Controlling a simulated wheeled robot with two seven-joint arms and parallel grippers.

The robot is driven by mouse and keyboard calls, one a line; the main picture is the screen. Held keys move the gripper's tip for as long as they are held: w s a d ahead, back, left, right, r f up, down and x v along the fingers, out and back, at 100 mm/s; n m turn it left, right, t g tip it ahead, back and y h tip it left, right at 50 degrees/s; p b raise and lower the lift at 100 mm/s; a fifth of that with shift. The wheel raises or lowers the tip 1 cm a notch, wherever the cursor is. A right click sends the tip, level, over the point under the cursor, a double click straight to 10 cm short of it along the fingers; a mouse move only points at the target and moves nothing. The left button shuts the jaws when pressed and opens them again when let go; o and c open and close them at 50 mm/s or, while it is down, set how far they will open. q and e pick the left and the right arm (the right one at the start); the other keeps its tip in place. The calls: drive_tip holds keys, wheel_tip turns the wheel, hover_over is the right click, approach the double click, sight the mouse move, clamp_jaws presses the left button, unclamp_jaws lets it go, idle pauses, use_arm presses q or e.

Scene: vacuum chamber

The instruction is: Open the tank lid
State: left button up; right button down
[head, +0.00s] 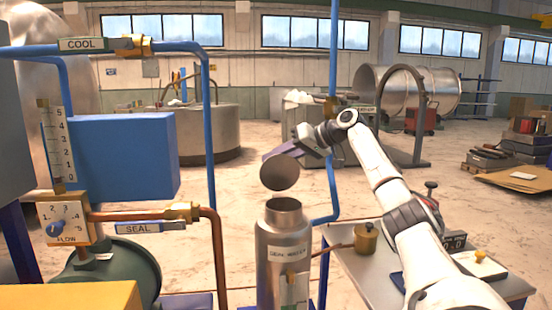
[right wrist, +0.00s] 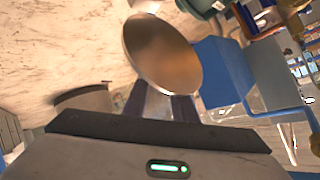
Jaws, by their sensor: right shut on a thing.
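The tank (head: 284,250) is a grey metal cylinder with a narrower open neck and a label on its front, standing upright at the bottom centre of the head view. Its mouth is uncovered. The lid (head: 280,173), a round metal disc, hangs steeply tilted above the mouth, clear of it. My right gripper (head: 287,152) is shut at the lid's upper side and holds it up. In the right wrist view the lid (right wrist: 162,55) stands at the tips of my dark fingers (right wrist: 160,105); the exact grip point is hidden behind the disc. My left gripper is not in view.
A side table (head: 365,268) with a brass pot (head: 366,238) stands right of the tank. Open floor lies behind.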

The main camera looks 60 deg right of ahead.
drive_tip(key=c, duration=1.8)
unclamp_jaws()
drive_tip(key=shift+f, duration=0.8)
drive_tip(key=o, duration=0.3)
drive_tip(key=shift+s+d+f, duration=0.1)
drive_tip(key=shift+d, duration=0.15)
drive_tip(key=shift+r, duration=0.2)
drive_tip(key=shift+f, duration=0.15)
drive_tip(key=shift+s+d+r+p, duration=0.15)
drive_tip(key=shift+s+r+p, duration=0.1)
drive_tip(key=shift+r, duration=0.2)
drive_tip(key=shift+s+d+r+p, duration=0.15)
drive_tip(key=shift+r+p, duration=0.05)
drive_tip(key=shift+r, duration=0.25)
drive_tip(key=s+d+r+p, duration=0.1)
drive_tip(key=s+r, duration=0.1)
drive_tip(key=s+d+r+p, duration=0.1)
drive_tip(key=s+r, duration=0.1)
drive_tip(key=s+d+r, duration=0.1)
drive_tip(key=s+r, duration=0.1)
drive_tip(key=r, duration=0.1)
drive_tip(key=shift+s+d+p, duration=0.2)
drive_tip(key=shift+s+p, duration=0.1)
drive_tip(key=shift+p, duration=0.1)
